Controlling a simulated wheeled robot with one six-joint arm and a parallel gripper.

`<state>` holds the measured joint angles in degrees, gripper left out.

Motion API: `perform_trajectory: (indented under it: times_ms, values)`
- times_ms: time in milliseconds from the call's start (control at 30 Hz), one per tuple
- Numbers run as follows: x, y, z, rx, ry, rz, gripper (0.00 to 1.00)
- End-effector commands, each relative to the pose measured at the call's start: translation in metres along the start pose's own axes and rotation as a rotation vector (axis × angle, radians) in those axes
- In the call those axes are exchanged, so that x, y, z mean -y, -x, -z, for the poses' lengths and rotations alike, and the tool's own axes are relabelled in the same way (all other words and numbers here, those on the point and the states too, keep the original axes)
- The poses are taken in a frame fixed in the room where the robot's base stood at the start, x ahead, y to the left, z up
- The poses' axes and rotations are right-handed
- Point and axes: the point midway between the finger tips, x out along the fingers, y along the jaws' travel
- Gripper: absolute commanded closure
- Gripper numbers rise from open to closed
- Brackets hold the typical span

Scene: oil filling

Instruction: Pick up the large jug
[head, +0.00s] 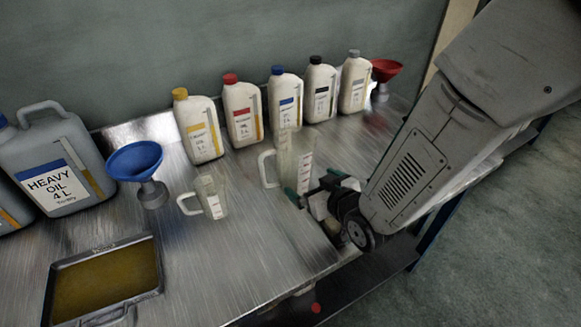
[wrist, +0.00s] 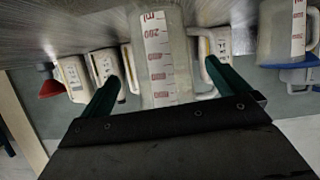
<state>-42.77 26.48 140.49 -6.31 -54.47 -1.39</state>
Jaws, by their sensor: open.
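The large jug (head: 293,160) is a clear measuring jug with a white handle on its left, standing upright on the metal bench. In the wrist view the large jug (wrist: 160,60), with its red scale, fills the middle. My gripper (head: 309,194) is at the right side of the jug, low down. In the wrist view my gripper (wrist: 160,85) is open, with one green finger on each side of the jug. I cannot tell whether the fingers touch it. A smaller jug (head: 212,196) stands to the left; it also shows in the wrist view (wrist: 283,30).
Several white oil bottles (head: 242,112) line the back of the bench. A blue funnel (head: 140,165), a grey heavy oil can (head: 55,165) and a tray of oil (head: 65,262) are at left. A red funnel (head: 384,70) is at back right. The front middle is clear.

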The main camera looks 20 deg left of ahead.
Motion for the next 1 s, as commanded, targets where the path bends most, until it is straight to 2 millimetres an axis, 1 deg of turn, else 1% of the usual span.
perform_trajectory:
  times_ms: [267,400,500,633,833,867,900,967,1000]
  values:
    - [0.001,-0.032,0.002,-0.002,0.001,0.002,0.00]
    - [-0.001,-0.053,0.005,-0.004,0.001,0.002,0.00]
    - [-0.001,-0.067,0.005,-0.001,0.001,0.002,0.00]
    - [-0.001,-0.074,0.005,-0.002,0.001,0.001,0.00]
    - [-0.001,-0.074,0.005,-0.002,0.001,0.001,0.00]
    - [-0.001,-0.074,0.005,-0.002,0.001,0.001,0.06]
    - [-0.001,-0.074,0.005,-0.002,0.001,0.001,0.17]
    - [-0.001,-0.074,0.005,-0.002,0.001,0.001,0.33]
    - [-0.001,-0.074,0.005,-0.002,0.001,0.001,0.35]
